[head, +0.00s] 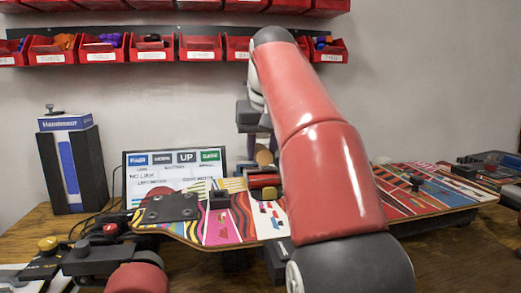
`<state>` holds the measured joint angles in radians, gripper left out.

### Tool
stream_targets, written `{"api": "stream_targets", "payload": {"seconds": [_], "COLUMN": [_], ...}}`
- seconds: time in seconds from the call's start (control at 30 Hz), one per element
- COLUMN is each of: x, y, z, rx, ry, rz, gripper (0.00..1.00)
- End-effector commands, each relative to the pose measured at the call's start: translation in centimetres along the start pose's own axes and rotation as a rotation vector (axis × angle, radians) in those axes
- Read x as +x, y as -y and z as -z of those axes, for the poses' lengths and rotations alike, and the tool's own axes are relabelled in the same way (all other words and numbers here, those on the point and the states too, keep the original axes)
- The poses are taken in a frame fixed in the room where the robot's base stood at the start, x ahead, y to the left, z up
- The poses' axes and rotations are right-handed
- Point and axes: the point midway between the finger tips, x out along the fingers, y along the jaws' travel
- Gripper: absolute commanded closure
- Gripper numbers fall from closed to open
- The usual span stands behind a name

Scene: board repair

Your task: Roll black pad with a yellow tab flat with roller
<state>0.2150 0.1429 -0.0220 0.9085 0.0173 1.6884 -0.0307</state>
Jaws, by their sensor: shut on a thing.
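My gripper (258,144) points down over the middle of a striped, multicoloured board (208,233), partly hidden by my red arm. It is shut on what looks like the roller (264,157), with a tan round part showing just below the fingers. A red cylindrical part (264,181) lies directly beneath, close to the board; I cannot tell whether it touches. A small yellow patch (270,193) beside dark material shows there, perhaps the tabbed black pad, mostly hidden. A small black block (219,198) sits on the board to the left.
A black plate with bolts (170,208) is on the board's left end. Behind stands a screen (187,163); a blue-and-white box in a dark stand (72,165) is at left. Red bins (201,48) line the wall. Dark devices and cables crowd the front left.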

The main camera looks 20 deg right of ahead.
Motion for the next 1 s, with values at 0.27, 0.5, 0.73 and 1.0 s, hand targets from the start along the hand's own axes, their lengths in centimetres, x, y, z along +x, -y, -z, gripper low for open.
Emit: {"api": "stream_targets", "payload": {"seconds": [0.27,0.5,0.73,1.0], "x": [-0.2,-0.8,-0.8,-0.3], "y": [0.0,0.0,0.0,0.0], "z": [-1.1,-2.6,-2.3,-0.6], "rx": [0.0,0.0,0.0,0.0], "ry": [0.002,0.004,0.007,0.009], "rz": [0.0,0.0,0.0,0.0], "gripper": [0.87,0.87,0.87,0.87]}}
